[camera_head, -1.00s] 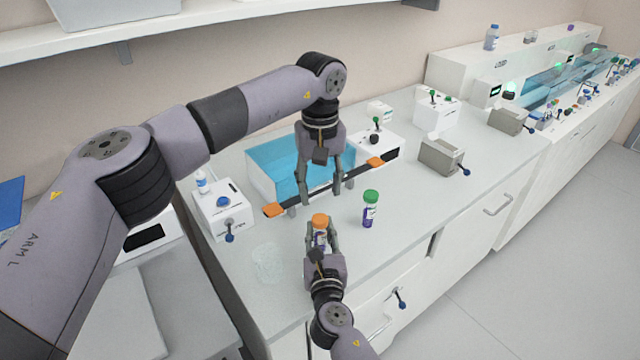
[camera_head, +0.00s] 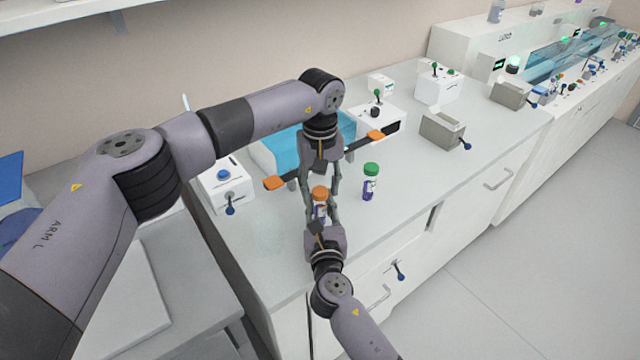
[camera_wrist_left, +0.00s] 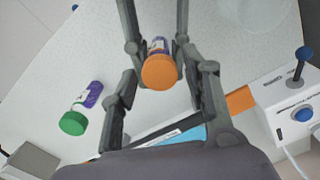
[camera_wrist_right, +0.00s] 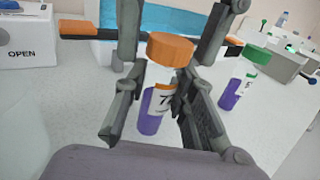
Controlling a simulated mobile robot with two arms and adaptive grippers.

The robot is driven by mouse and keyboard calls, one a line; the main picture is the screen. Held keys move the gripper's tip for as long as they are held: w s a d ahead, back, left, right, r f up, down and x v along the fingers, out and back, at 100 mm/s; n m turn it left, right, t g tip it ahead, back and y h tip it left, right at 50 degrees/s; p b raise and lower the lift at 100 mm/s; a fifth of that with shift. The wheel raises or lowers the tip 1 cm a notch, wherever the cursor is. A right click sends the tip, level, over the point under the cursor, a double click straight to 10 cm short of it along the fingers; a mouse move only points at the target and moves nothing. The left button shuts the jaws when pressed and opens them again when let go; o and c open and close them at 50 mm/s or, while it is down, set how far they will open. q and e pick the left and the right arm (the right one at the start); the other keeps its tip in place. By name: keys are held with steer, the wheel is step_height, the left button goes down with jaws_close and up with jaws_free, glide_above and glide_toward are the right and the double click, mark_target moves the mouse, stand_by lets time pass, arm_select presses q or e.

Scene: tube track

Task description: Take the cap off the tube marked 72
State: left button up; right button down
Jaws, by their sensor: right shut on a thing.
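A purple tube with an orange cap (camera_head: 320,192) stands upright in my right gripper (camera_head: 321,216), which is shut on its body. In the right wrist view, its white label (camera_wrist_right: 164,98) shows a "7"; the rest of the number is hidden. My left gripper (camera_head: 321,200) points down over it, open, with its fingers on either side of the orange cap. In the left wrist view the cap (camera_wrist_left: 160,71) sits between these fingers, with no clear contact. A second purple tube with a green cap (camera_head: 370,182) stands apart to the right; its number is unreadable.
A blue-topped bath (camera_head: 280,155) and a dark bar with orange ends (camera_head: 273,183) lie behind the grippers. A white box with a blue button (camera_head: 224,184) is at the left. A grey metal block (camera_head: 441,132) is at the right. The counter around the green-capped tube is clear.

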arm_select(q)
jaws_close()
steer(key=n, duration=1.3)
steer(key=shift+r, duration=0.1)
steer(key=n, duration=0.3)
steer(key=shift+n, duration=0.4)
steer(key=n, duration=0.9)
steer(key=shift+n, duration=0.4)
steer(key=n, duration=0.5)
steer(key=shift+n, duration=0.4)
steer(key=n, duration=0.3)
steer(key=shift+n, duration=0.4)
